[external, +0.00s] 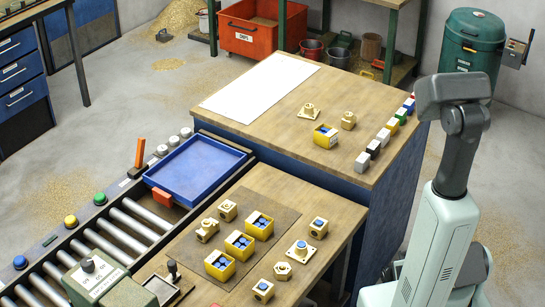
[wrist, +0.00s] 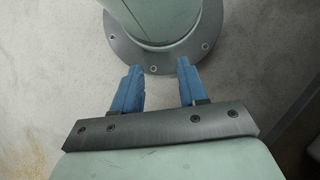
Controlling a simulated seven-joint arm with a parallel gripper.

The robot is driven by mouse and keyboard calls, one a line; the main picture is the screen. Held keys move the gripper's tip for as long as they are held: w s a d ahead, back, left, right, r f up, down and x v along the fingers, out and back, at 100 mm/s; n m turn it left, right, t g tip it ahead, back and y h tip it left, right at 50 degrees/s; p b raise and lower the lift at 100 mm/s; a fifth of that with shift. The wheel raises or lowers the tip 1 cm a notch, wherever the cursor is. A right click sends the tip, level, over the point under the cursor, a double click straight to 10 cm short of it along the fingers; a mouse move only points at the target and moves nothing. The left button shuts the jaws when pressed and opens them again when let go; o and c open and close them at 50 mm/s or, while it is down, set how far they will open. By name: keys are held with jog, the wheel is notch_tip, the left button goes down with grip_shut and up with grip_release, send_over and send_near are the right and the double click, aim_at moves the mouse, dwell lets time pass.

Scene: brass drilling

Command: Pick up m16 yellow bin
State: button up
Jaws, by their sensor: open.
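Several small yellow bins with dark blue contents show in the external view. One yellow bin (external: 325,136) stands on the farther wooden bench top. Three more stand on the nearer bench mat: a back bin (external: 260,225), a middle bin (external: 239,245) and a front bin (external: 219,265). Their labels are too small to read, so I cannot tell which is m16. My gripper (wrist: 160,68) is open and empty in the wrist view, its two blue fingers apart over my own base and the floor. It is far from the bins and cannot be made out in the external view.
Brass fittings (external: 308,110) stand around the bins on both benches. A row of coloured blocks (external: 376,146) lines the farther bench's right edge. A blue tray (external: 197,170) sits by the roller conveyor (external: 120,235). White paper (external: 260,90) covers the farther bench's back left.

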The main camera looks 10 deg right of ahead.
dwell(0.3)
jog(key=o, duration=0.9)
jog(key=shift+w, duration=0.1)
